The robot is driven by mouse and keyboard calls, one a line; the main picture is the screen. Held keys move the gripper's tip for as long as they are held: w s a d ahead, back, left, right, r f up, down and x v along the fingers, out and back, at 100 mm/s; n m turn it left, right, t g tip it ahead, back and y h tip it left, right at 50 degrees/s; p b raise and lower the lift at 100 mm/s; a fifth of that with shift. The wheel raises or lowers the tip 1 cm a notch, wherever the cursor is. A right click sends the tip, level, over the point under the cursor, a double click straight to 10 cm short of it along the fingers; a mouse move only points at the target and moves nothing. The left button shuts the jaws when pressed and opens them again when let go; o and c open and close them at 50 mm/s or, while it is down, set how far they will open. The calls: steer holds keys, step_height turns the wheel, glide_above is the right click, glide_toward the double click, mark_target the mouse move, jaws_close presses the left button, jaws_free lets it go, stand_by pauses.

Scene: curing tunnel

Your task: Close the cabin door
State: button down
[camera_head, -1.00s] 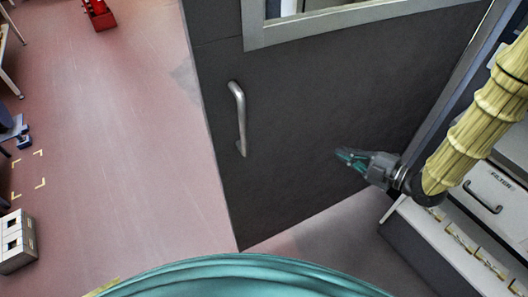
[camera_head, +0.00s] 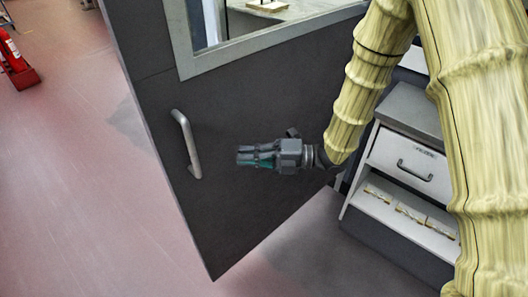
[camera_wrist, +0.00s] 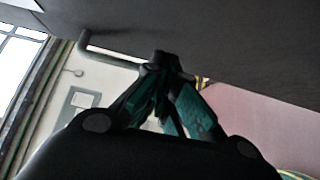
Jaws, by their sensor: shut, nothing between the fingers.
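The cabin door (camera_head: 150,100) is a dark grey panel with a light-framed window, standing open at an angle over the pink floor. Its pale metal bar handle (camera_head: 187,143) is on the left part of the panel. My gripper (camera_head: 240,156) is shut and empty, pointing left in front of the door, a short way right of the handle. In the wrist view my closed fingers (camera_wrist: 160,62) show with the dark door surface (camera_wrist: 240,45) above them and the handle bar (camera_wrist: 110,50) behind their tips. Whether the fingers touch the door cannot be told.
A red object (camera_head: 17,65) stands on the floor far left. The pink floor (camera_head: 90,200) left of the door is clear.

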mark_target(207, 147)
steer(key=shift+w+a+p, duration=0.3)
steer(key=shift+w+a, duration=0.15)
steer(key=shift+a, duration=0.5)
steer(key=shift+w+a+p, duration=0.3)
steer(key=shift+w+a, duration=0.2)
steer(key=shift+a, duration=0.4)
steer(key=shift+w+a+p, duration=0.3)
steer(key=shift+w+a, duration=0.15)
steer(key=shift+a, duration=0.5)
